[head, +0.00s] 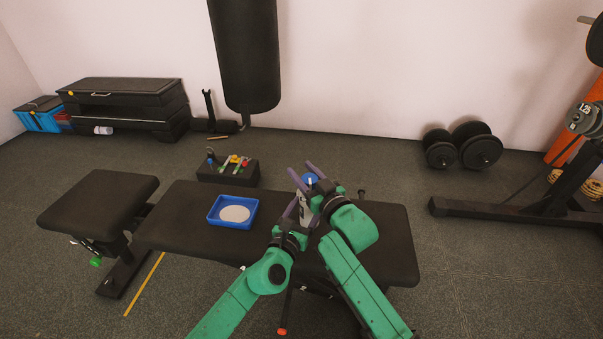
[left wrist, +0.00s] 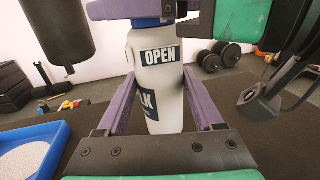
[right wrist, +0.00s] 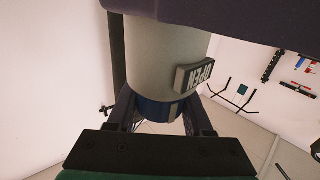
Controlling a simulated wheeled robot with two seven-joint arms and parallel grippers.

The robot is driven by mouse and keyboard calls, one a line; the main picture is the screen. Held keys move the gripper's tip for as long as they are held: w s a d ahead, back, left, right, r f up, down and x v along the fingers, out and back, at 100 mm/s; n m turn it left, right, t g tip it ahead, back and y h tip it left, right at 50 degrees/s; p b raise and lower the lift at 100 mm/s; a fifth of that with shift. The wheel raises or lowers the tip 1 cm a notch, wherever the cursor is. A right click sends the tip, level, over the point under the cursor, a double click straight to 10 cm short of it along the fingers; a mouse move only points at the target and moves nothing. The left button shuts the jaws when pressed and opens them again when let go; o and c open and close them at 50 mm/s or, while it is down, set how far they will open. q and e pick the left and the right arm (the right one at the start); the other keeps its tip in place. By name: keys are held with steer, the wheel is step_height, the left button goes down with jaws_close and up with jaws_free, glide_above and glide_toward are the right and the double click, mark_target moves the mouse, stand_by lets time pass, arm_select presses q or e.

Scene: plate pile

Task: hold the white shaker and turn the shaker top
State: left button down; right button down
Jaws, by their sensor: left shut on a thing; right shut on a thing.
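The white shaker (head: 305,212) stands upright above or on the black bench, partly hidden by my grippers. Its body shows large in the left wrist view (left wrist: 160,75), with a dark OPEN label and another dark label lower down. My left gripper (left wrist: 160,105) is shut on the body, one purple finger on each side. The blue shaker top (head: 310,179) is also seen in the right wrist view (right wrist: 155,110), which looks upside down. My right gripper (head: 301,170) is shut on this top, above the left one. Whether the base touches the bench is hidden.
A blue tray (head: 212,213) with a pale round patch inside sits on the bench (head: 180,218) left of the shaker. Behind it stands a black block (head: 240,178) with colourful items. A punching bag (head: 247,55) hangs at the back. Dumbbells (head: 478,148) lie on the floor.

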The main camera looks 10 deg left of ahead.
steer(key=shift+d+r+m+t+h, duration=0.1)
steer(key=shift+m+t+h, duration=0.2)
steer(key=shift+h, duration=0.1)
steer(key=shift+c, duration=1.4)
jaws_free()
steer(key=shift+s+d, duration=0.1)
steer(key=shift+d, duration=0.05)
steer(key=v, duration=1.1)
steer(key=shift+s+d, duration=0.25)
steer(key=shift+s, duration=0.05)
